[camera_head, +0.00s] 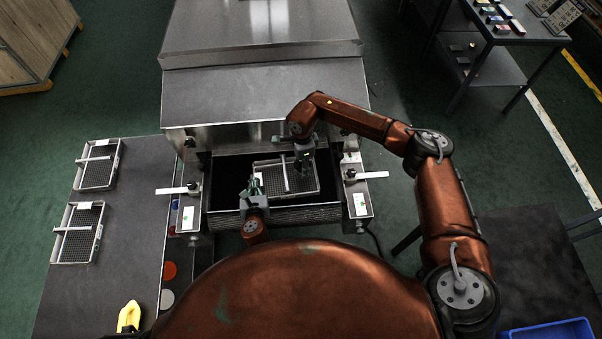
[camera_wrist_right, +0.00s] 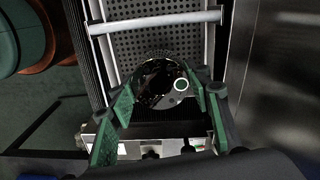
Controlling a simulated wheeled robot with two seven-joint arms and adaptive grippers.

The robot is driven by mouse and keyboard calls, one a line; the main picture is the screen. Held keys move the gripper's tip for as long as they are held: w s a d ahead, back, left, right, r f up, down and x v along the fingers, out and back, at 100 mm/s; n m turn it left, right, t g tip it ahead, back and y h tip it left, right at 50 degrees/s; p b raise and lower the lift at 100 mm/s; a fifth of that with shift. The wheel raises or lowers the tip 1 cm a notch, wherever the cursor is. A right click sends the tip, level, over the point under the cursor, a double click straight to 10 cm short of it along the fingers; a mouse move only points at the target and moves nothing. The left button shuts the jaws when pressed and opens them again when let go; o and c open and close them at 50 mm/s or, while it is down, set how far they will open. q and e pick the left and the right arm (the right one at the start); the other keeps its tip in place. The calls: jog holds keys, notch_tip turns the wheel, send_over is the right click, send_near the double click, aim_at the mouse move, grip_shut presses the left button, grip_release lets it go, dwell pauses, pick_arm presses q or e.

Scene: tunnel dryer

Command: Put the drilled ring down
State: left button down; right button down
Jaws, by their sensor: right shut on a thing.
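In the right wrist view a dark, shiny drilled ring (camera_wrist_right: 155,82) with a pale-edged round hole sits between the green-padded fingers of my right gripper (camera_wrist_right: 165,98). The right gripper (camera_head: 304,165) is shut on it. A wire basket (camera_head: 268,174) with a perforated floor and a crossbar lies under and beside this gripper in the dryer mouth. The basket's floor (camera_wrist_right: 150,46) shows behind the ring; I cannot tell whether the ring touches it. In the head view the ring is hidden. My left gripper (camera_head: 252,187) looks open and empty at the basket's left front.
The steel dryer (camera_head: 260,95) stands behind the basket, with side brackets (camera_head: 356,190) flanking the dark belt. Two more baskets (camera_head: 76,232) (camera_head: 99,165) lie on the left table (camera_head: 125,225). A yellow object (camera_head: 129,316) and discs (camera_head: 169,270) lie near its front. A blue bin (camera_head: 550,330) is bottom right.

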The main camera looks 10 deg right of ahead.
jog(key=shift+w+f, duration=0.1)
jog(key=shift+f, duration=2.65)
jog(key=shift+f, duration=0.15)
jog(key=c, duration=1)
grip_release()
jog(key=shift+f, duration=0.1)
notch_tip(320, 180, up, 12)
jog(key=shift+r, duration=0.2)
pick_arm(q)
jog(key=c, duration=2.1)
grip_release()
